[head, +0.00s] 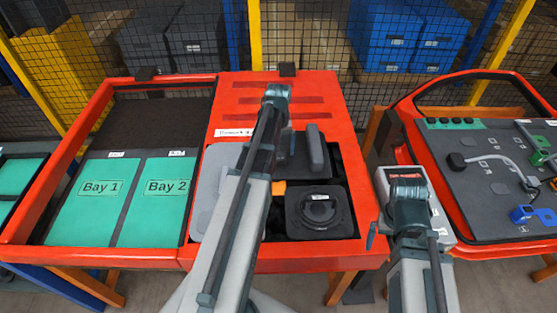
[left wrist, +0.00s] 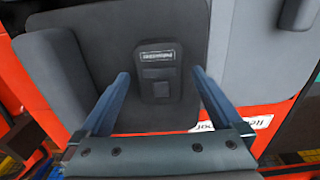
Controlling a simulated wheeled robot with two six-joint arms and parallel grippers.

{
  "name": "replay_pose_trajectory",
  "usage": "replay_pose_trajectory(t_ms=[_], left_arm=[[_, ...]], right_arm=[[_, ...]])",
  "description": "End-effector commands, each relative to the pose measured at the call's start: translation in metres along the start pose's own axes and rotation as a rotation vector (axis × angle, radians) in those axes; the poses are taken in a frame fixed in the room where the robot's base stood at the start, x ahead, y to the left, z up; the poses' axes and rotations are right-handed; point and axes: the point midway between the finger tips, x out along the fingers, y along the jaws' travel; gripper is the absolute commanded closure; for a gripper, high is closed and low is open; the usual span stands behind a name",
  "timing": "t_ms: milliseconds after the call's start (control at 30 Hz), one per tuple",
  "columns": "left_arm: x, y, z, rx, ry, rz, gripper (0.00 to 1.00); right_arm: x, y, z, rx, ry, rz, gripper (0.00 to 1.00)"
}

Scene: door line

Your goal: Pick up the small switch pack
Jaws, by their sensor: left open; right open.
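A small dark switch pack (left wrist: 158,75) with a pale label strip and a small square key lies on a dark grey panel (left wrist: 110,45) in the left wrist view. My left gripper (left wrist: 161,76) is open, with one blue finger on each side of the pack in the picture. I cannot tell how far above it the fingers are. In the head view my left gripper (head: 277,95) is over the red parts table, and my arm appears to hide the pack. My right gripper (head: 408,185) is open and empty at the right of this table.
The red parts table (head: 335,100) also holds a round speaker unit (head: 318,208) and a grey handle piece (head: 317,150). Green Bay 1 (head: 85,205) and Bay 2 (head: 160,205) mats lie left, empty. A white box (head: 440,215) stands beside my right gripper. A door panel (head: 490,165) stands right.

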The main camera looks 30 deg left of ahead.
Motion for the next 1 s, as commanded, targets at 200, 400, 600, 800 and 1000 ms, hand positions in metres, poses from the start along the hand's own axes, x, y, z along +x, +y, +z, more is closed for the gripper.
replay_pose_trajectory(t_ms=[200,400,600,800,1000], left_arm=[[0.0195,0.0001,-0.0004,0.0,0.0,0.0,0.0],[0.0176,0.0,-0.0004,0.0,0.0,0.0,0.02],[0.0176,0.0,-0.0004,0.0,0.0,0.0,0.38],[0.0176,0.0,-0.0004,0.0,0.0,0.0,0.74],[0.0176,0.0,-0.0004,0.0,0.0,0.0,0.88]], right_arm=[[0.0194,-0.0019,-0.0011,0.0,0.0,0.0,0.0],[0.0174,-0.0017,-0.001,0.0,0.0,0.0,0.0],[0.0174,-0.0017,-0.001,0.0,0.0,0.0,0.0],[0.0175,-0.0017,-0.001,0.0,0.0,0.0,0.0],[0.0175,-0.0017,-0.001,0.0,0.0,0.0,0.0]])
